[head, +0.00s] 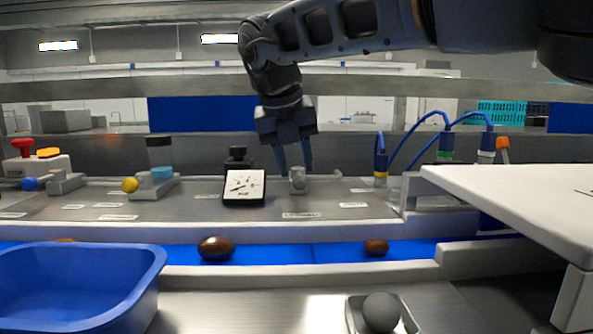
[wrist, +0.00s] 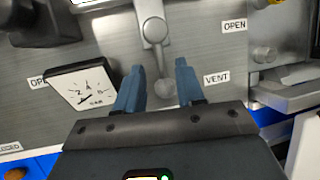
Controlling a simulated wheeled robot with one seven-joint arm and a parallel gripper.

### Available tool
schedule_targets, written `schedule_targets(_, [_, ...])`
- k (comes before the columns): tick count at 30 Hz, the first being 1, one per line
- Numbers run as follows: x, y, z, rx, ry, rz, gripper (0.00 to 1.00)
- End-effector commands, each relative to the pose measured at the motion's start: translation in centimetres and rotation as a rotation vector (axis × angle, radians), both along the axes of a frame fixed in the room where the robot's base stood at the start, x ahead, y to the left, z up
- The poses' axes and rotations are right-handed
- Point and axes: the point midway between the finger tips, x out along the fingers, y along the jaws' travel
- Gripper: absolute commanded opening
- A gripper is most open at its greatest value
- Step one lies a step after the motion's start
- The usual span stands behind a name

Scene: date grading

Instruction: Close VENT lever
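The VENT lever (wrist: 154,32) is a silver arm on a round pivot in the wrist view, pointing down the picture to a rounded end. The VENT label (wrist: 216,78) is to its right. In the head view, a pale lever fitting (head: 298,183) stands on the grey panel, partly behind my fingers. My gripper (wrist: 160,80) is open, with one blue finger on each side of the lever's rounded end. No grip shows, and I cannot tell whether a finger touches it. My gripper (head: 294,166) points down at the fitting in the head view.
A dial gauge (head: 244,187) stands left of the fitting. Blue hoses with connectors (head: 445,145) are at the right. A blue tub (head: 80,285) and a blue belt with dates (head: 215,248) lie in front. A white surface (head: 520,195) juts in at the right.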

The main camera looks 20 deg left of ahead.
Motion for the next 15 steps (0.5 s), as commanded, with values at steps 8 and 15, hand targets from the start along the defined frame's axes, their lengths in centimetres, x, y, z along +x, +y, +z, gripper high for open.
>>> schedule_targets(8, [-1.9, 0.0, 3.9, 0.000, -0.001, 0.000, 0.38])
schedule_targets(15, [-2.5, 0.0, 5.2, -0.001, 0.000, -0.001, 0.38])
